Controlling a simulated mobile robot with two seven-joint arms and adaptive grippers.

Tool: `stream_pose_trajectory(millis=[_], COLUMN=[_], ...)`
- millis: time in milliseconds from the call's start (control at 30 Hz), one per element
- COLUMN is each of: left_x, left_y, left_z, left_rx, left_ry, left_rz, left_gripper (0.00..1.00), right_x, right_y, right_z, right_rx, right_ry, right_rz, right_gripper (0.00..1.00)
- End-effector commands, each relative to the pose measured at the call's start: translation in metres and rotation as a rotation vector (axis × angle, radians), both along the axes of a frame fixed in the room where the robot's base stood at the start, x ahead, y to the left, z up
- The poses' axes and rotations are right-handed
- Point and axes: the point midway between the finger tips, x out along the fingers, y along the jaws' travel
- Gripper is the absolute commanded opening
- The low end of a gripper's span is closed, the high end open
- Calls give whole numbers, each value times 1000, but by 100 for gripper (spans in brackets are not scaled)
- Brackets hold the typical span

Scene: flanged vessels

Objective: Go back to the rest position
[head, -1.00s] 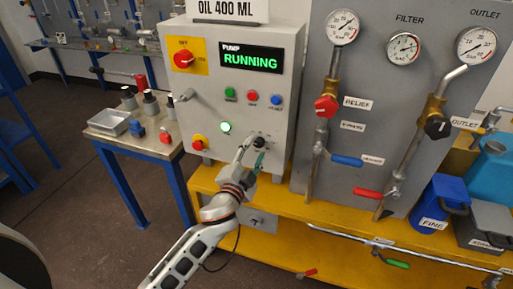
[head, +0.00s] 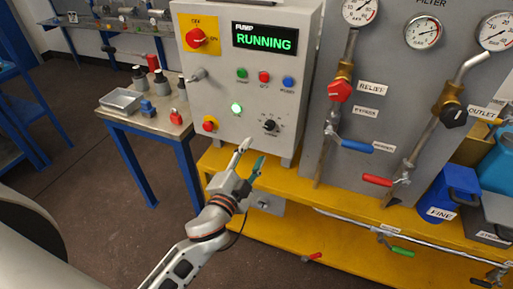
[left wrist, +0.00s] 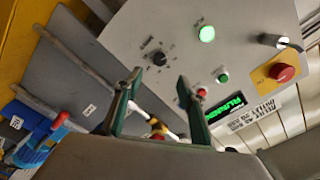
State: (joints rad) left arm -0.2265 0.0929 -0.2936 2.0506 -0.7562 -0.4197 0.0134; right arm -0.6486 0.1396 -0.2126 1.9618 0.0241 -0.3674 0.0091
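My left gripper (head: 250,160) is open and empty in the head view, just below and in front of the black rotary knob (head: 270,126) on the grey pump panel (head: 225,75). In the left wrist view, its two green-lined fingers (left wrist: 155,88) stand apart, with the knob (left wrist: 159,58) beyond them and nothing between them. The panel display (head: 265,38) reads RUNNING, and a round lamp (head: 236,109) glows green. My right gripper is in neither view.
A small bench (head: 150,121) with a metal tray (head: 122,101) and dark-capped bottles stands left of the panel. A yellow bench (head: 290,195) runs beneath the panel and the gauge board (head: 395,80). A blue container (head: 447,195) stands at the right. Floor at the left is open.

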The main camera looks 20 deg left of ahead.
Motion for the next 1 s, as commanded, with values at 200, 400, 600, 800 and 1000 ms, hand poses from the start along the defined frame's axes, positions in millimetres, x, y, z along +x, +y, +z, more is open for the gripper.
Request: stream_pose_trajectory(millis=[200,400,600,800,1000], left_x=[-2,-36,-114,-181,-203], left_y=[0,0,0,0,-1], left_z=[-5,-75,-178,-237,-253], left_rx=[-8,-151,-421,-626,-697], left_ry=[10,171,430,604,656], left_rz=[-2,-22,-16,27,46], left_gripper=[40,40,40,40,40], right_x=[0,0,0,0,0], right_y=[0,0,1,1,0], right_z=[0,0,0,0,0], right_rx=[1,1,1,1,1], right_ry=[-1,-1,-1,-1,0], right_rz=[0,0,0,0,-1], right_gripper=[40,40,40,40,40])
